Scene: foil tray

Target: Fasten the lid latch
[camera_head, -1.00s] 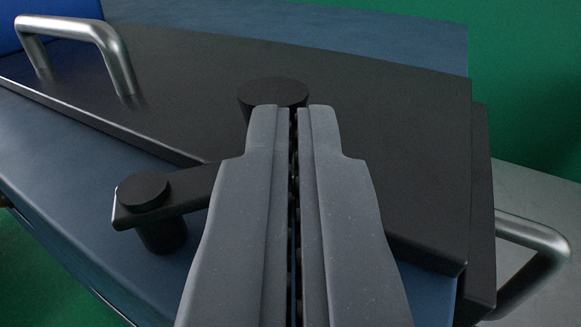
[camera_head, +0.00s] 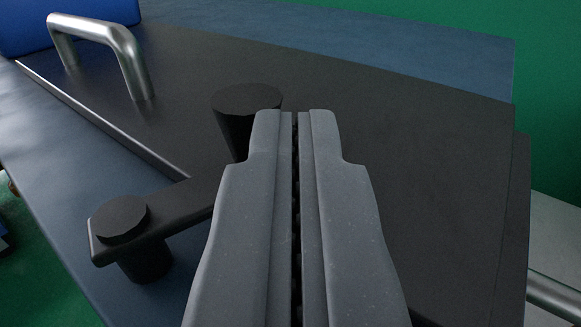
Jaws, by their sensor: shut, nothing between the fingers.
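A dark flat lid (camera_head: 400,130) lies on a blue-grey surface and fills the middle of the view. The latch (camera_head: 170,210) is a black bar that runs from a round knob (camera_head: 122,218) at the lower left toward a taller black knob (camera_head: 247,98) on the lid. The bar's left end reaches past the lid's edge, over a black post (camera_head: 146,262). My gripper (camera_head: 294,112) is shut and empty. Its fingertips overlap the right side of the taller knob in the picture; I cannot tell whether they touch it. The fingers hide part of the bar.
A metal handle (camera_head: 105,40) stands on the lid at the upper left. Another metal bar (camera_head: 555,295) shows at the lower right. The blue-grey surface (camera_head: 70,170) is clear left of the lid. A green floor (camera_head: 550,80) lies beyond.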

